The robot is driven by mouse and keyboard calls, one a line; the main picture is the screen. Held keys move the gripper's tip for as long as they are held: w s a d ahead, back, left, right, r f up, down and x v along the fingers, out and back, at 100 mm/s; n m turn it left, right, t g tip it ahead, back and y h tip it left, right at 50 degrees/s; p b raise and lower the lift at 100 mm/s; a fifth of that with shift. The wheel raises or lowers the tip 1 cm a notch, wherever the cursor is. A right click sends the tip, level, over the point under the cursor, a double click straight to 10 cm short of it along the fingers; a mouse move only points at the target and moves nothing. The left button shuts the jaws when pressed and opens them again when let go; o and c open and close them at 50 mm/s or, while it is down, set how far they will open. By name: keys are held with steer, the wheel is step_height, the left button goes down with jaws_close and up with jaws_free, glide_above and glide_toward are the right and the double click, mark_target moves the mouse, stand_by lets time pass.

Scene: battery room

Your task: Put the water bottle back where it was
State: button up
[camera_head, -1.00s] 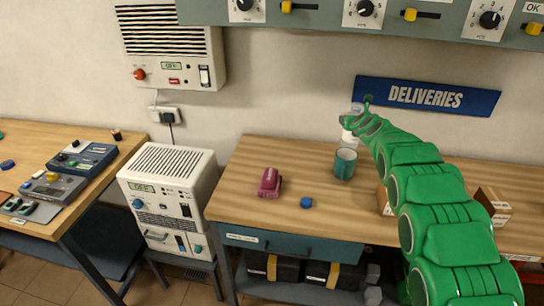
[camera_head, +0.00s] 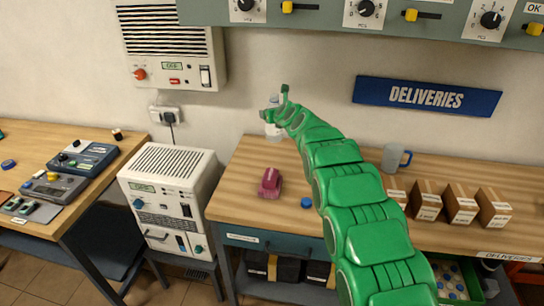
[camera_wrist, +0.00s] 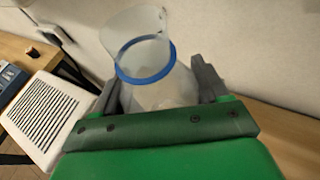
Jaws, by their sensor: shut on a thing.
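The water bottle (camera_head: 273,131) is pale and translucent, and it stands roughly upright at the back left of the wooden bench (camera_head: 240,205). In the wrist view the bottle (camera_wrist: 145,60) shows a clear upper part and a blue ring, between the two grey fingers. My gripper (camera_head: 275,112) is shut on it; the wrist view also shows my gripper (camera_wrist: 160,88). Whether the bottle's base touches the bench top I cannot tell.
A magenta object (camera_head: 270,183) and a small blue cap (camera_head: 306,203) lie in front of the bottle. A grey-blue mug (camera_head: 396,157) and several small cardboard boxes (camera_head: 460,205) stand to the right. A white unit (camera_head: 168,190) stands left of the bench. My arm covers the bench's middle.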

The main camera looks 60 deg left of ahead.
mark_target(271, 131)
steer(key=shift+s+a+f, duration=0.2)
steer(key=shift+s+f, duration=0.05)
steer(key=shift+s, duration=0.1)
steer(key=shift+f, duration=3.75)
steer(key=shift+f, duration=0.1)
steer(key=o, duration=1.3)
steer(key=shift+d, duration=0.1)
